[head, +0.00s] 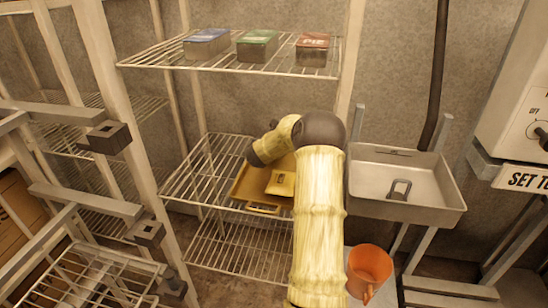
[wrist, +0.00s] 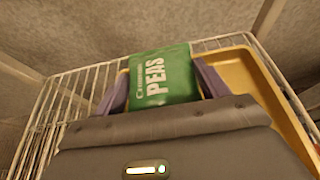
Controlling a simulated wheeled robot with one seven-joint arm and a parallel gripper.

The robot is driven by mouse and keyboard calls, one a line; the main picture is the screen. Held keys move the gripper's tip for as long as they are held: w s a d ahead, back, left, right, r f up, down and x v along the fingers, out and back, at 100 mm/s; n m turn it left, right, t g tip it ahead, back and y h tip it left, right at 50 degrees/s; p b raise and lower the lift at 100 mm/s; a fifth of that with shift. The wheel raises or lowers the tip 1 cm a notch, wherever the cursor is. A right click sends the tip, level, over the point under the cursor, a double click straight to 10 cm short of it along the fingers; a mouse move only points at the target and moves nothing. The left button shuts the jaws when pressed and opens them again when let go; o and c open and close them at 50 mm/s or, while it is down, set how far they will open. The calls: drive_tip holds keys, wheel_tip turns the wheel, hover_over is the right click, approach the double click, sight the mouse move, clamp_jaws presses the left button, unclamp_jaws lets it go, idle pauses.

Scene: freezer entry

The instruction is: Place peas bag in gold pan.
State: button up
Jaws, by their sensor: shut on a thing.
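The peas bag (wrist: 165,78) is green with white "PEAS" lettering and sits between the two purple fingers of my gripper (wrist: 162,86) in the wrist view. My gripper is shut on it. The gold pan (wrist: 262,82) lies behind and to the right of the bag there, with the bag overlapping it in the picture. I cannot tell whether the bag touches the pan. In the head view the gold pan (head: 246,186) rests on the middle wire shelf. The peas bag cannot be made out in that view, and my arm hides part of the pan.
A yellow packet-like thing (head: 281,183) shows over the pan. Blue (head: 206,42), green (head: 257,45) and red (head: 313,48) boxes stand on the top shelf (head: 160,57). A metal sink (head: 440,205) is at right, with an orange bucket (head: 369,270) below. A ladder-like frame (head: 110,80) stands left.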

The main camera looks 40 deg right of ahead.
drive_tip(key=shift+f, duration=0.2)
drive_tip(key=shift+f+b, duration=0.3)
drive_tip(key=shift+f, duration=1.5)
drive_tip(key=shift+f, duration=0.15)
drive_tip(key=o, duration=1.1)
drive_tip(key=shift+c, duration=0.2)
drive_tip(key=v, duration=1.2)
drive_tip(key=shift+s, duration=0.1)
